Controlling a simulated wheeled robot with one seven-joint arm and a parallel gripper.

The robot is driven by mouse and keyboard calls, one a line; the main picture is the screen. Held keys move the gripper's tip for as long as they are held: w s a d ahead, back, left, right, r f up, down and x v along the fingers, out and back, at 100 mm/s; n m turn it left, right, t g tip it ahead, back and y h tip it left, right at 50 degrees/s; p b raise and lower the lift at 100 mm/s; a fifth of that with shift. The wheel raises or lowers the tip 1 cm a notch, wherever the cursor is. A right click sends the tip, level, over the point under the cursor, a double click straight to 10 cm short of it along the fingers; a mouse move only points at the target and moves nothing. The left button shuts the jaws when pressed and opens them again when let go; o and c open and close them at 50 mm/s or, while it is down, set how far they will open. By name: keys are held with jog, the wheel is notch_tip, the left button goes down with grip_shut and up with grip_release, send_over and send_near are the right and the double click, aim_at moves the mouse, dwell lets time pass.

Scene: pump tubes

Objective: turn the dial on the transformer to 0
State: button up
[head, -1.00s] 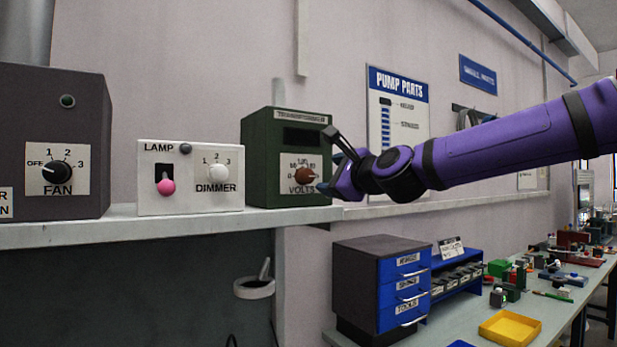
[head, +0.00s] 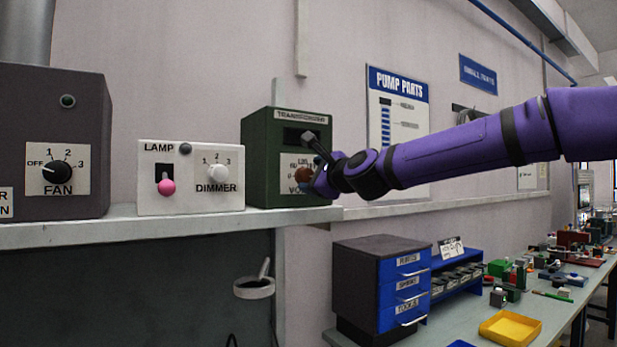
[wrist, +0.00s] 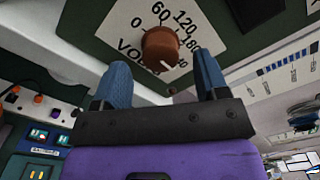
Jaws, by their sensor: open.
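The transformer (head: 262,150) is a dark green box on the shelf in the head view, with a dark display window. Its brown dial (head: 303,174) is partly hidden behind my gripper (head: 316,182). In the wrist view the brown dial (wrist: 161,48) sits on a white scale plate (wrist: 130,25) marked 0, 60, 120, 180 and a partly hidden number. Its pale pointer mark faces the lower right, toward that partly hidden number and away from 0. My gripper (wrist: 158,82) is open, its blue fingers apart on either side just below the dial. I cannot tell whether they touch it.
Left of the transformer on the shelf (head: 130,228) stand the lamp and dimmer box (head: 205,195) and the fan box (head: 90,125). A blue drawer unit (head: 375,285) and a yellow tray (head: 510,328) are on the bench below.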

aim_at(306, 176)
jog(key=shift+x, duration=1.35)
jog(key=shift+w, duration=0.1)
jog(key=c, duration=0.9)
